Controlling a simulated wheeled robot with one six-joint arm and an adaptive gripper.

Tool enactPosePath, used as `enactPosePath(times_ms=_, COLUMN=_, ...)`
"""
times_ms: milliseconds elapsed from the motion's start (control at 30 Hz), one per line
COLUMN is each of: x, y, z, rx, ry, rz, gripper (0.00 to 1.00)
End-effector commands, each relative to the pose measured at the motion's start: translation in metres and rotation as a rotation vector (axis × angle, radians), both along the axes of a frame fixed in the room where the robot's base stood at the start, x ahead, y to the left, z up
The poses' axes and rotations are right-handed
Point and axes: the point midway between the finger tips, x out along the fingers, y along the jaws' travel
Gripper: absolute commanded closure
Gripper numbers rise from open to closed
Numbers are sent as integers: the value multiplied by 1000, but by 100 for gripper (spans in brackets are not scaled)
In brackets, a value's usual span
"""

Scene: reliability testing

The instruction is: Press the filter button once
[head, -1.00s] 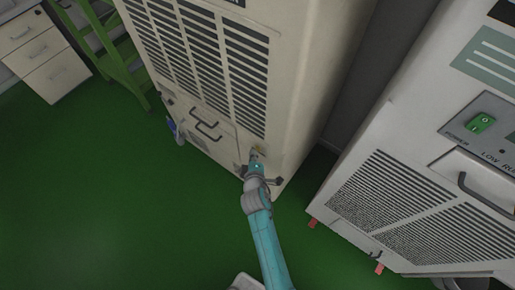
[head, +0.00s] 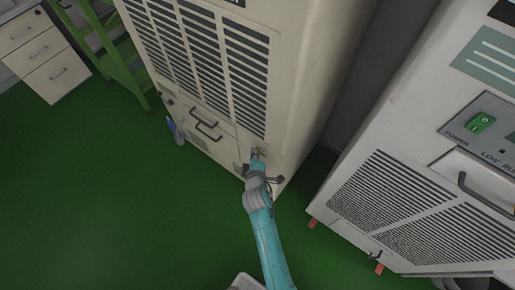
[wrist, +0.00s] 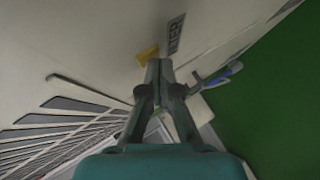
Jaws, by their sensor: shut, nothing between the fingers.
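The filter button is a small yellow block (wrist: 147,55) on the beige cabinet front, just beyond the fingertips in the wrist view. A dark label (wrist: 174,34) ending in "TER" sits beside it. My gripper (wrist: 160,64) is shut and empty, its fingertips at or very near the button's edge; I cannot tell whether they touch it. In the head view my gripper (head: 257,153) is at the lower right of the beige cabinet's front (head: 284,100), and the button is mostly hidden there.
The cabinet has louvred vents (head: 205,60) and a dark handle (head: 207,131). A second machine (head: 375,150) with a green power switch (head: 481,123) stands at the right. A green ladder (head: 112,55) and white drawers (head: 40,50) are at the left. Green floor (head: 90,200) is clear.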

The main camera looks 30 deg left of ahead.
Motion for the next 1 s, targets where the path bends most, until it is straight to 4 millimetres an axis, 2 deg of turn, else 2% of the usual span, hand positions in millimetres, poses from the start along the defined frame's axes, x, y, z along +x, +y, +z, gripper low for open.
enactPosePath(times_ms=433, x=1, y=0, z=0, rx=-1, ry=0, rz=0, gripper=100)
enactPosePath(times_ms=800, x=-14, y=1, z=-1, rx=-2, ry=0, rz=1, gripper=100)
enactPosePath(times_ms=1000, x=-14, y=1, z=0, rx=-1, ry=0, rz=0, gripper=100)
